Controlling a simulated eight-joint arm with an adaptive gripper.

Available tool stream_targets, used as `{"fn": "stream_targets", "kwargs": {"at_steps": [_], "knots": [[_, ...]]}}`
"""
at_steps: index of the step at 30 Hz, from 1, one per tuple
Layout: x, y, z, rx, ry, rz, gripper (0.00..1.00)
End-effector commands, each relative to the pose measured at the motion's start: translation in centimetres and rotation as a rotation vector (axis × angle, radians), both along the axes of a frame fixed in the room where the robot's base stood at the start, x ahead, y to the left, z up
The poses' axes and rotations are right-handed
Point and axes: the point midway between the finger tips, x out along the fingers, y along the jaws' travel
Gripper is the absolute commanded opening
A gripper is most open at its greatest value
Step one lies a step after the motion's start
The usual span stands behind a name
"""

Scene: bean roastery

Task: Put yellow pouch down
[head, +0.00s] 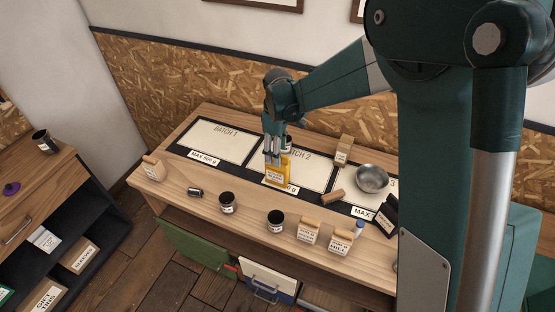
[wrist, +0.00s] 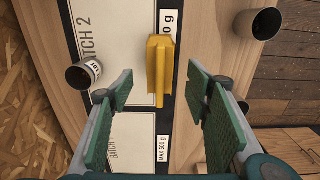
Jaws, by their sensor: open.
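The yellow pouch (head: 279,170) stands near the front edge of the BATCH 2 panel (head: 309,166), by its label strip. In the wrist view the yellow pouch (wrist: 160,65) is just past my open fingertips, in line with the gap between them. My gripper (head: 273,158) is open, close above and behind the pouch in the head view. The wrist view shows my gripper (wrist: 160,88) with both green-padded fingers spread wide, and no contact with the pouch is visible. The pouch's base is partly hard to make out.
The BATCH 1 panel (head: 215,140) is clear. A metal bowl (head: 372,178), a tan pouch (head: 343,150) and a lying tan block (head: 332,196) are to the right. Dark cans (head: 227,203) and tan pouches (head: 309,231) line the front.

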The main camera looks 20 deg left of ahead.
Motion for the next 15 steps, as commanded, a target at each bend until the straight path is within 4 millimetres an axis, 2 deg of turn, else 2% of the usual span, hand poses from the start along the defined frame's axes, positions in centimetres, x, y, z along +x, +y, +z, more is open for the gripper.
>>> {"fn": "stream_targets", "kwargs": {"at_steps": [6, 15], "knots": [[0.0, 0.0, 2.8, 0.0, 0.0, 0.0, 0.48], [0.0, 0.0, 4.1, 0.0, 0.0, 0.0, 0.48]]}}
